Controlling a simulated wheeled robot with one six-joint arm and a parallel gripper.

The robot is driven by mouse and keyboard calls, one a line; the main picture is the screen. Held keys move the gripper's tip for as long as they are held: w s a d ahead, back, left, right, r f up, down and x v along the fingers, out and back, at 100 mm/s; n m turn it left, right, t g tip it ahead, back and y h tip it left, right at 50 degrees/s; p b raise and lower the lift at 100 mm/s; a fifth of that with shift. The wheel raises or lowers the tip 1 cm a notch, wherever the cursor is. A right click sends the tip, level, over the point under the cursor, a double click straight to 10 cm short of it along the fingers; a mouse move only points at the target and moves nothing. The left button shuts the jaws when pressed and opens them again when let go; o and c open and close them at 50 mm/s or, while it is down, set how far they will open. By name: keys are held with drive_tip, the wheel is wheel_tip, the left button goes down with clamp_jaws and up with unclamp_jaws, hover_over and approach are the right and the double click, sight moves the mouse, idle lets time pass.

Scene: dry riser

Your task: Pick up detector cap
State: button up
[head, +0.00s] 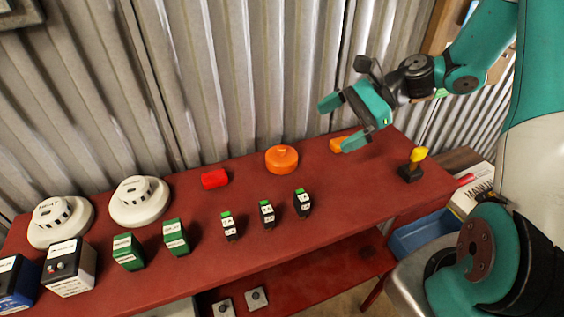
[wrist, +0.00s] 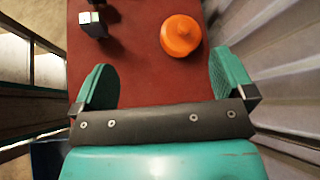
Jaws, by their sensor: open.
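The detector cap is most likely the round orange cap (head: 281,159) with a raised knob, resting on the red bench near its back edge. In the wrist view the orange cap (wrist: 181,35) lies beyond the fingertips, right of centre. My gripper (head: 338,124) is open and empty, above the bench and to the right of the cap in the head view. In the wrist view both teal fingers of my gripper (wrist: 165,82) stand wide apart with bare red bench between them.
The red bench (head: 340,195) also holds two white detectors (head: 140,202), a red block (head: 214,179), an orange block (head: 340,144), small black-and-green modules (head: 267,213) and a yellow-topped switch (head: 415,162). Corrugated metal (head: 240,70) stands close behind.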

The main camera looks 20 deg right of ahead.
drive_tip(key=d+f+m, duration=0.1)
drive_tip(key=d+f+m+t, duration=0.1)
drive_tip(key=d+m, duration=0.1)
drive_tip(key=w+d+f+m+t+y, duration=0.1)
drive_tip(key=shift+d+f+m, duration=0.1)
drive_tip(key=shift+d+m, duration=0.15)
drive_tip(key=shift+m, duration=0.05)
drive_tip(key=p, duration=0.2)
approach(286, 152)
drive_tip(key=x, duration=0.5)
drive_tip(key=shift+a+f, duration=0.1)
drive_tip(key=shift+a, duration=0.1)
drive_tip(key=shift+w+p+x, duration=0.15)
drive_tip(key=shift+p+x, duration=0.3)
drive_tip(key=shift+x, duration=1.05)
drive_tip(key=shift+w+p+x, duration=0.1)
drive_tip(key=shift+p+x, duration=0.3)
drive_tip(key=shift+x, duration=1.1)
drive_tip(key=shift+d+f, duration=0.1)
drive_tip(key=shift+d, duration=0.05)
drive_tip(key=c, duration=0.7)
drive_tip(key=shift+o, duration=0.2)
